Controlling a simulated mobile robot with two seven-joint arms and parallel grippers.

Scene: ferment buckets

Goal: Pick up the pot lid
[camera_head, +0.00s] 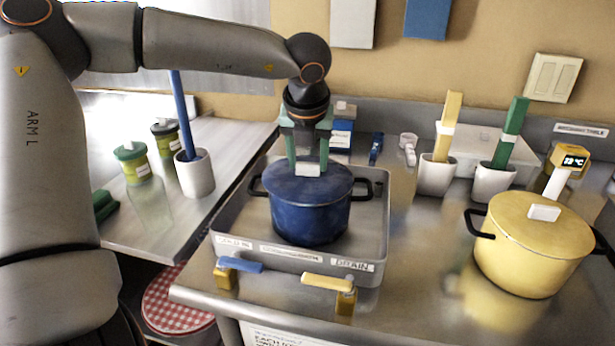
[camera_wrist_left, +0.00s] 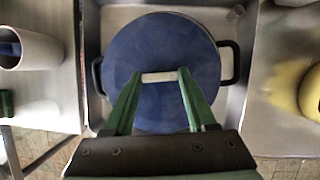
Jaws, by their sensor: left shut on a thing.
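A blue pot (camera_head: 308,222) stands in a shallow metal tray on the steel table, its blue lid (camera_head: 335,180) on top. In the left wrist view the round blue lid (camera_wrist_left: 160,48) fills the middle, with a white bar knob (camera_wrist_left: 160,77) across it. My left gripper (camera_head: 308,168), with green fingers, points straight down over the lid and is shut on the lid's knob. The lid appears level on the pot; I see no clear gap between them. It also shows in the left wrist view (camera_wrist_left: 159,78). My right gripper is not in view.
A yellow pot (camera_head: 530,255) with its lid on stands at the right. White holders (camera_head: 437,175) with yellow and green handles stand behind. The tray's rim (camera_head: 300,262) surrounds the blue pot. Blue (camera_head: 240,264) and yellow handles sit at the table's front edge.

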